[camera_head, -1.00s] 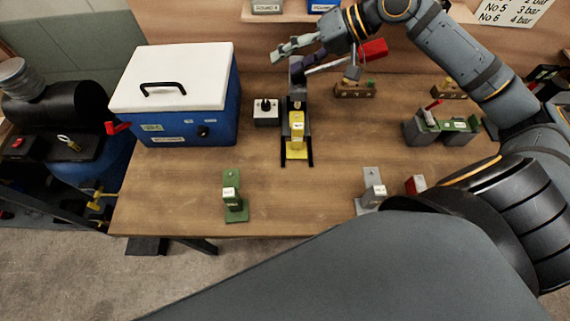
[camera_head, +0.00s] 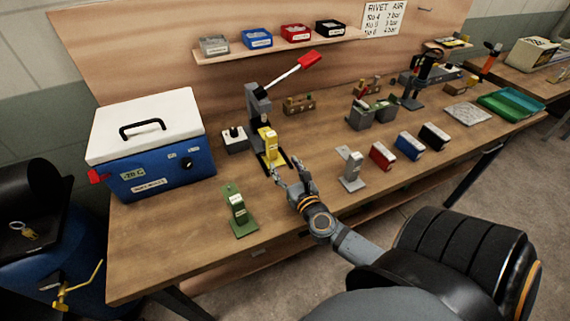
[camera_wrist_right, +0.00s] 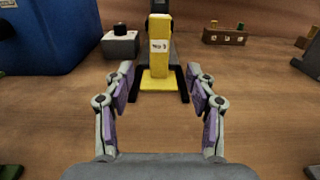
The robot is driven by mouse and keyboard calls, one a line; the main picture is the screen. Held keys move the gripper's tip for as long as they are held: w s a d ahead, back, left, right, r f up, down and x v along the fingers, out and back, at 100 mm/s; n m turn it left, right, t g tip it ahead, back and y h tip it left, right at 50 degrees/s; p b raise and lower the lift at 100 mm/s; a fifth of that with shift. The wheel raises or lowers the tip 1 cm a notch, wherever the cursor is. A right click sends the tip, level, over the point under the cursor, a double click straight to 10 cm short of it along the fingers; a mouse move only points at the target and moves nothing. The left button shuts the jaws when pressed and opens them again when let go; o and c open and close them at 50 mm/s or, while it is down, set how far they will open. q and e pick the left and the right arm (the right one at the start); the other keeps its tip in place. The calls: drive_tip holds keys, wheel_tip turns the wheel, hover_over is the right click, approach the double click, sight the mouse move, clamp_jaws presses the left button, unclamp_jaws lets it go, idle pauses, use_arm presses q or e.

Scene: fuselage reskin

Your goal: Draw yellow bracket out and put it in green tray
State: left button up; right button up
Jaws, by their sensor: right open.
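The yellow bracket (camera_head: 268,146) stands upright in a dark press-like fixture (camera_head: 257,104) with a red-handled lever (camera_head: 309,60) pointing up and right. In the right wrist view the yellow bracket (camera_wrist_right: 159,50) is centred ahead, its foot between two dark rails. My right gripper (camera_head: 289,174) is open and empty, in front of the bracket and apart from it. Its fingers (camera_wrist_right: 161,85) flank the bracket's line in the wrist view. The green tray (camera_head: 511,104) lies at the far right of the bench. My left gripper is not in view.
A green bracket (camera_head: 237,209) and a grey bracket (camera_head: 352,169) stand at the front edge. Red (camera_head: 383,156), blue (camera_head: 409,145) and black (camera_head: 434,135) blocks stand to the right. A blue cooler (camera_head: 155,150) stands left. A small switch box (camera_head: 234,140) sits beside the fixture.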

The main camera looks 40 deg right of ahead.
sight(273, 147)
drive_tip(key=shift+w, duration=0.25)
drive_tip(key=shift+w+d+r, duration=0.1)
drive_tip(key=shift+w+d, duration=0.05)
drive_tip(key=shift+w, duration=0.25)
drive_tip(key=p+x, duration=0.1)
drive_tip(key=x, duration=0.8)
drive_tip(key=shift+w+p, duration=0.2)
drive_tip(key=shift+p, duration=0.2)
clamp_jaws()
